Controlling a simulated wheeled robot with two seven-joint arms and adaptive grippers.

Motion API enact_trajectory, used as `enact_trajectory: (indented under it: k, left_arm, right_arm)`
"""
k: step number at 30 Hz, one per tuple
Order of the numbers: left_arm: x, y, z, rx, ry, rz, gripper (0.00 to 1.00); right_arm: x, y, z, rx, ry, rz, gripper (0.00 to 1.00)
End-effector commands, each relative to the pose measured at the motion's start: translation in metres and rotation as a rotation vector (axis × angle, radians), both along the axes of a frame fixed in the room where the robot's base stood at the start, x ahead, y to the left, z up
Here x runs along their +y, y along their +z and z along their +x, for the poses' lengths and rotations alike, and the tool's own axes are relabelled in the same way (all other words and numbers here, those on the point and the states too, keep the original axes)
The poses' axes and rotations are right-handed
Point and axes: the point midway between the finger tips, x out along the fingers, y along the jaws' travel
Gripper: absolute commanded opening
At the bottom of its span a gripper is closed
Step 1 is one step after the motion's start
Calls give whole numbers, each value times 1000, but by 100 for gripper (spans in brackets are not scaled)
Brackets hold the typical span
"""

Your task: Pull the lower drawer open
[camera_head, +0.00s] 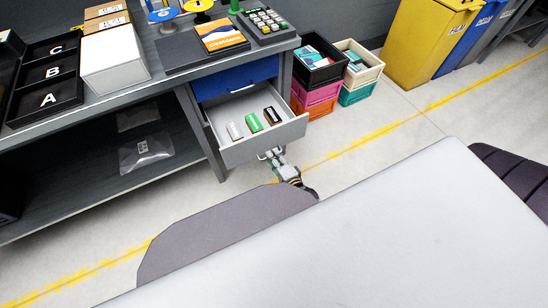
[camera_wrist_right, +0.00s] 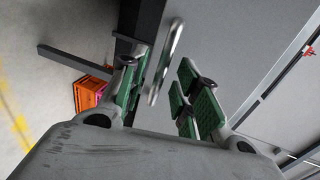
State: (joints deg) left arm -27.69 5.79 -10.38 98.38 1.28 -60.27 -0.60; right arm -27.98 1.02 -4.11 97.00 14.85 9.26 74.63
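The lower drawer (camera_head: 272,138) of the workbench is grey and stands pulled out below the shut blue upper drawer (camera_head: 236,80). Three small items lie in it: a white one (camera_head: 234,131), a green one (camera_head: 254,122) and a dark brown-and-white one (camera_head: 272,116). My right gripper (camera_head: 272,156) is at the drawer front. In the right wrist view the metal bar handle (camera_wrist_right: 174,42) lies between the green-padded fingers of this gripper (camera_wrist_right: 163,92). The fingers are apart, with a gap to the right one. My left gripper is not in view.
Stacked crates, black (camera_head: 316,73), pink (camera_head: 318,93) and orange (camera_head: 312,109), stand right of the bench, beside cream (camera_head: 373,72) and teal (camera_head: 357,93) ones. A bench leg (camera_head: 203,135) is left of the drawer. The floor (camera_head: 400,128) to the right is clear.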

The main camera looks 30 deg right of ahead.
Motion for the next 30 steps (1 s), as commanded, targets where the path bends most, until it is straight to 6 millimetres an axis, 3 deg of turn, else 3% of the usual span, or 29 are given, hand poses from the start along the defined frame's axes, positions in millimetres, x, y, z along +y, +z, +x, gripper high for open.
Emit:
enact_trajectory:
  k: [30]
  left_arm:
    - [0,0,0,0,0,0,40]
  right_arm:
    - [-3,18,-87,2,0,-1,32]
